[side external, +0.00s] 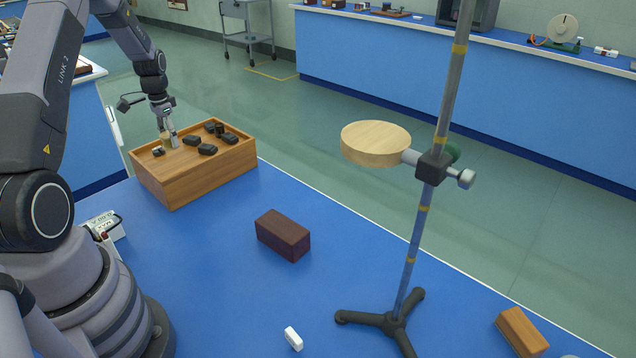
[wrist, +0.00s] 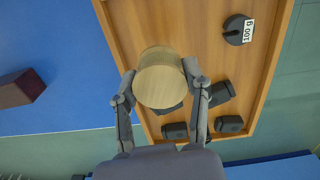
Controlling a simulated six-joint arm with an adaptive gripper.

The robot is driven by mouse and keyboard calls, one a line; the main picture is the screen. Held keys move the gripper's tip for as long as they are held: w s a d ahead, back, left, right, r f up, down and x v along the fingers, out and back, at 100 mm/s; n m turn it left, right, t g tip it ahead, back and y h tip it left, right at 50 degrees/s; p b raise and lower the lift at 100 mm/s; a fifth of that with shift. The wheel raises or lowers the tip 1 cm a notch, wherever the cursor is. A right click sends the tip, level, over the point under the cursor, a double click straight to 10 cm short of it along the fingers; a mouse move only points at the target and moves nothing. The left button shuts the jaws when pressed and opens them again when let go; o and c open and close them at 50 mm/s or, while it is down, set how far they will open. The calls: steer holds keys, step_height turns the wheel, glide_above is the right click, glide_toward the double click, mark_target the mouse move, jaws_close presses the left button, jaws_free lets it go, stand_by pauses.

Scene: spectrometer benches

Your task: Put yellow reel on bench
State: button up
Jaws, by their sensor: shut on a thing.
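My gripper (side external: 168,138) is at the wooden box (side external: 197,180) on the left of the blue bench (side external: 220,255). In the wrist view my gripper (wrist: 160,84) is shut on a pale yellow cylinder, the yellow reel (wrist: 160,78), with one finger on each side. In the side view the reel (side external: 165,141) shows small between the fingers. It is over the box top; I cannot tell whether it touches it. Several dark weights (side external: 208,149) sit on the box, and one is partly hidden behind the reel in the wrist view.
A dark brown block (side external: 283,235) lies mid-bench. A tripod stand (side external: 394,321) holds a round wooden platform (side external: 376,141) above the bench. A white eraser-like piece (side external: 293,338) and a wooden block (side external: 521,332) lie near the front. Bare bench surrounds the brown block.

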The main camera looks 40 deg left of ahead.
steer(key=s+d+r, duration=0.7)
steer(key=d, duration=0.1)
steer(key=w+d+f+m, duration=0.45)
steer(key=d+m, duration=0.25)
steer(key=d, duration=0.2)
steer(key=w+d+f+m, duration=0.4)
steer(key=w+d+m, duration=0.15)
steer(key=d, duration=0.35)
glide_above(280, 201)
steer(key=shift+m, duration=0.45)
steer(key=f, duration=0.8)
steer(key=shift+s+d+f, duration=0.15)
steer(key=shift+s+f, duration=0.15)
steer(key=shift+f, duration=0.1)
steer(key=shift+w+f, duration=0.3)
steer(key=shift+f, duration=1.65)
